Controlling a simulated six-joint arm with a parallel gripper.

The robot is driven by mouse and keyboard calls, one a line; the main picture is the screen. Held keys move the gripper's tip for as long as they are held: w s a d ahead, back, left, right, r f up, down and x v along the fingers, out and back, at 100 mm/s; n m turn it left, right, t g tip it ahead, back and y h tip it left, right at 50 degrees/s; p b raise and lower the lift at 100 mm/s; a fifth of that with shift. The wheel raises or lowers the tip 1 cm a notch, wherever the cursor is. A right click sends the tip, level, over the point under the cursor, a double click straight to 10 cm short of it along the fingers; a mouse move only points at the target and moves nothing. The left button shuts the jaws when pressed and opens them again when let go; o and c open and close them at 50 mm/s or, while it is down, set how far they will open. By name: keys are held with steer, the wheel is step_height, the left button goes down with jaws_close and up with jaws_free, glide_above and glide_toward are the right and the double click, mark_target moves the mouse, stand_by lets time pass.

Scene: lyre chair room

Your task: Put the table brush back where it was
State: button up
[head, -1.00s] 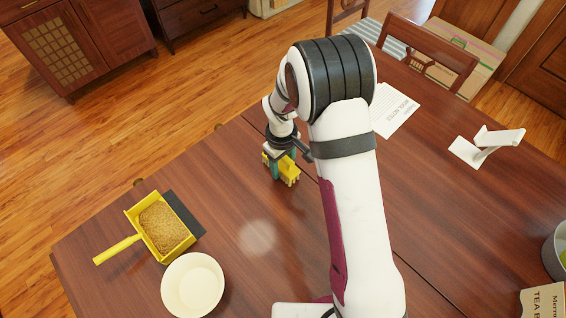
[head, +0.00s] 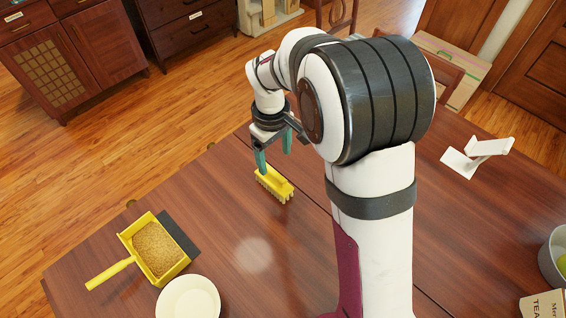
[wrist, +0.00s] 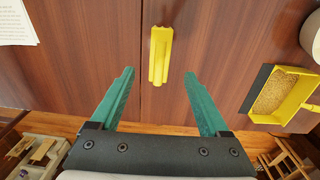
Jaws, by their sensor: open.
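The yellow table brush (head: 274,184) lies on the wooden table, bristles down, near the seam between the table boards. In the wrist view the brush (wrist: 160,55) shows from above, ahead of and between the fingers. My gripper (head: 273,152) is open and empty, raised above the brush and apart from it. In the wrist view both teal fingers of my gripper (wrist: 160,75) are spread wide with nothing between them.
A yellow dustpan (head: 183,262) filled with crumbs lies to the left, also seen in the wrist view (wrist: 296,117). A white bowl (head: 188,300) stands in front of it. A white stand (head: 477,157) and a grey bowl (head: 552,258) are at the right. The table between brush and dustpan is clear.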

steer(key=s+d+r+m, duration=0.6)
steer(key=s+r, duration=0.2)
steer(key=s, duration=0.2)
steer(key=s+d+m+y, duration=0.2)
steer(key=s+m, duration=0.6)
steer(key=s, duration=0.8)
steer(key=shift+r+m, duration=0.3)
steer(key=shift+r, duration=0.1)
steer(key=shift+d, duration=0.1)
